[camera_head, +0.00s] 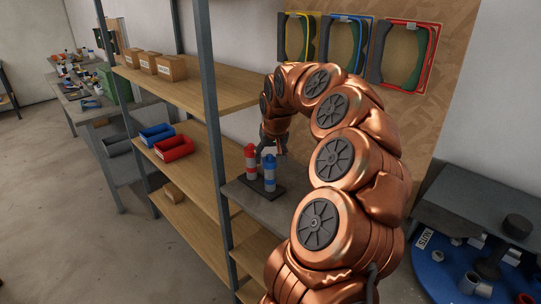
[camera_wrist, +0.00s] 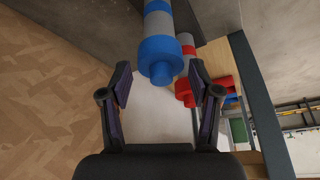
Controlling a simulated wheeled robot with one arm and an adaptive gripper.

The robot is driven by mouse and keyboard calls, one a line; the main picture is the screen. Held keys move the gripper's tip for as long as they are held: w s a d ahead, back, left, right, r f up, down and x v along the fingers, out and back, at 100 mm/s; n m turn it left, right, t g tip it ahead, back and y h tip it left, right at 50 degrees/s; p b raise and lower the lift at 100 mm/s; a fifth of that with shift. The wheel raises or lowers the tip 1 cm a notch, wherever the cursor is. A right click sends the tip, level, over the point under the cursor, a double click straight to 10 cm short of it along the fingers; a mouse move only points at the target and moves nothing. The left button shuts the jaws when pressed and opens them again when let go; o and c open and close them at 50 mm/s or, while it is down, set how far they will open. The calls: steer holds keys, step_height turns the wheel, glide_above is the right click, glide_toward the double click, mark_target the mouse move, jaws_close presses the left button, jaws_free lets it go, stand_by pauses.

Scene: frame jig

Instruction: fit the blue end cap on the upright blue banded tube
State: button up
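The blue and grey banded tube (camera_head: 270,174) stands upright on a dark base on the grey bench. In the wrist view this tube (camera_wrist: 158,22) comes in from the top edge. The blue end cap (camera_wrist: 161,50), with a wide rim and a narrower knob, sits at the tube's end; I cannot tell how tightly it fits. My gripper (camera_wrist: 160,86) is open, its two dark fingers apart, with the knob in line with the gap and nothing clamped. In the head view the gripper (camera_head: 268,146) is just above the tube, partly hidden by my arm.
A red banded tube (camera_head: 250,162) with a red cap stands close beside the blue one. A grey shelf post (camera_head: 208,100) rises to the left. Red (camera_head: 174,148) and blue (camera_head: 156,135) bins sit on the shelf. Coloured frames (camera_head: 344,45) hang on the board behind.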

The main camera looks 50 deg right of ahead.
steer(key=shift+o, duration=0.7)
steer(key=shift+r, duration=0.1)
steer(key=shift+r, duration=0.25)
steer(key=v, duration=1.1)
steer(key=shift+r, duration=0.2)
steer(key=shift+s+a, duration=0.1)
steer(key=shift+s, duration=0.05)
